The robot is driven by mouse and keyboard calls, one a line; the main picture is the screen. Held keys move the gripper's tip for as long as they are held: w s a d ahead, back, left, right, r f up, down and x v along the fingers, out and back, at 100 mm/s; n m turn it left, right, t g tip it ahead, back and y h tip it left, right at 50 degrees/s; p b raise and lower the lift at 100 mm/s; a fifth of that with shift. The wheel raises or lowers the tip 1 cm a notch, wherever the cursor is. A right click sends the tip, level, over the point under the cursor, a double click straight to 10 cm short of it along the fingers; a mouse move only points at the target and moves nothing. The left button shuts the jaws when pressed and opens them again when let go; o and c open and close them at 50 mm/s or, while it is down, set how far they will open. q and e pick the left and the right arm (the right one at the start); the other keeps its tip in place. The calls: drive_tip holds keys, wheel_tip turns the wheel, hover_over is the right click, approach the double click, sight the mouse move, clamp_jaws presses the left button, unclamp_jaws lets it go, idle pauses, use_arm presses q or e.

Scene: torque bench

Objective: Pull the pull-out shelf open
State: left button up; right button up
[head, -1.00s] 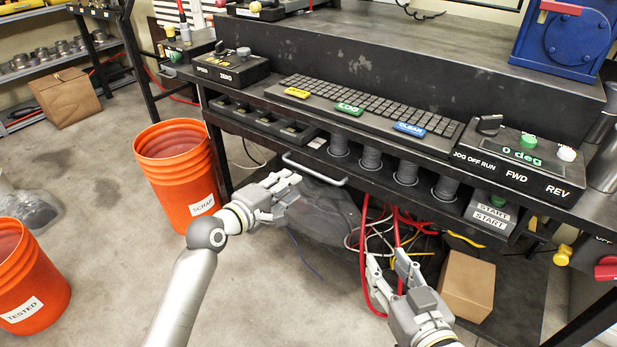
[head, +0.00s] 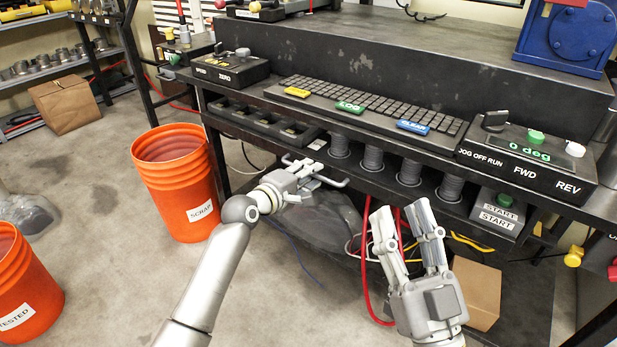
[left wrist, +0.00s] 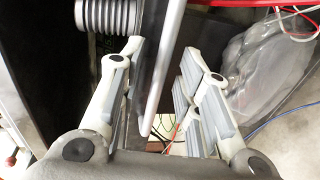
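The pull-out shelf (head: 388,183) is a dark board under the bench top, carrying several grey ribbed cylinders. Its light grey bar handle (head: 335,185) is on the front edge, partly hidden by my left gripper (head: 310,170). In the left wrist view the handle (left wrist: 164,75) runs between the two fingers of my left gripper (left wrist: 160,95). Those fingers are open, with a visible gap on both sides of the bar. My right gripper (head: 402,205) is open and empty in front of the shelf's right part, fingers pointing up.
Red cables (head: 367,265) hang below the shelf by my right gripper. A cardboard box (head: 478,290) and a grey bag (head: 325,222) sit on the lower level. An orange SCRAP bucket (head: 178,185) stands left of the bench.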

use_arm(q)
drive_tip(key=shift+w+d, duration=0.1)
clamp_jaws()
idle(0.5)
